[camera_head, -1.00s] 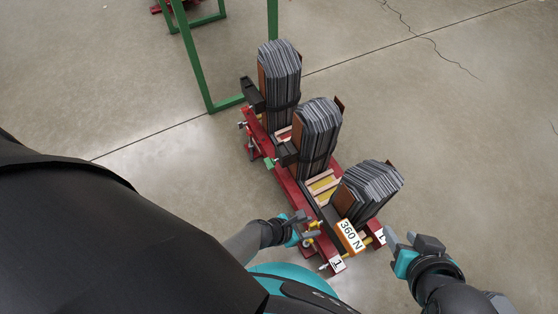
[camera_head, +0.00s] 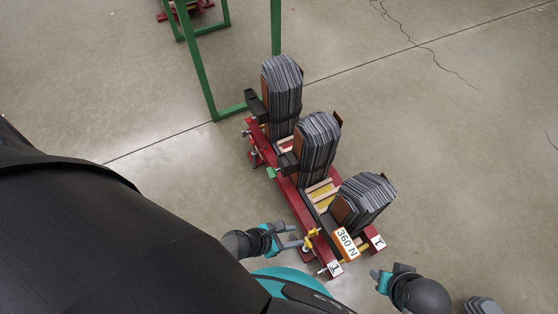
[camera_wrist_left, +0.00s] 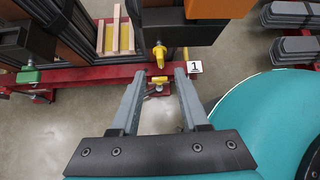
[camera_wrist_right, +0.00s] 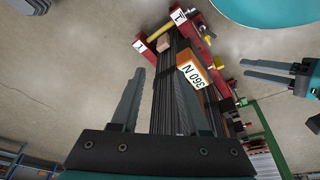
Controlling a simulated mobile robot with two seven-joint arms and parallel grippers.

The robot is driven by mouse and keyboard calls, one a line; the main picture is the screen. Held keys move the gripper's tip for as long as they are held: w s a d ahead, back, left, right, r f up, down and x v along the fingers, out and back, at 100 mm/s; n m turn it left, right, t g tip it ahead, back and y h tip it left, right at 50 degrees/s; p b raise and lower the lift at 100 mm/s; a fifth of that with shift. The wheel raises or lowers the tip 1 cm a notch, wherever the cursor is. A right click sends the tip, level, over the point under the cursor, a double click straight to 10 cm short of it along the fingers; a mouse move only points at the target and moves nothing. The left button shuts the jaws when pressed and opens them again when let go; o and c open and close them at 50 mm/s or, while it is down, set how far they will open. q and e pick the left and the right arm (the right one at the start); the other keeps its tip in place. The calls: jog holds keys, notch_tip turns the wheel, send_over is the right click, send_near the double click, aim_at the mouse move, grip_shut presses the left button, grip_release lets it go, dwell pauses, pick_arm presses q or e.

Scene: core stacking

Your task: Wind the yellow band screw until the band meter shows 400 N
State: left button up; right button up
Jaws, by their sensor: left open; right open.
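The yellow band screw (camera_head: 312,233) sits on the near side of the nearest core stack. It also shows in the left wrist view (camera_wrist_left: 159,55), just beyond my fingertips. In the left wrist view the screw lies between the lines of the open fingers (camera_wrist_left: 160,74). My right gripper (camera_head: 376,276) is open and empty, in front and right of the meter.
The red frame (camera_head: 290,190) carries three stacks of grey sheets, the nearest one (camera_head: 368,198) bearing the meter. A green stand (camera_head: 203,80) is behind.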

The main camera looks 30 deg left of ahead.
pick_arm(q)
jog(key=shift+p+v, duration=1.6)
jog(key=shift+v, duration=1.35)
pick_arm(e)
jog(key=s+d+f+g, duration=0.1)
jog(key=s+f, duration=0.2)
jog(key=f, duration=0.4)
jog(key=shift+s+d, duration=0.15)
jog(key=shift+s, duration=0.1)
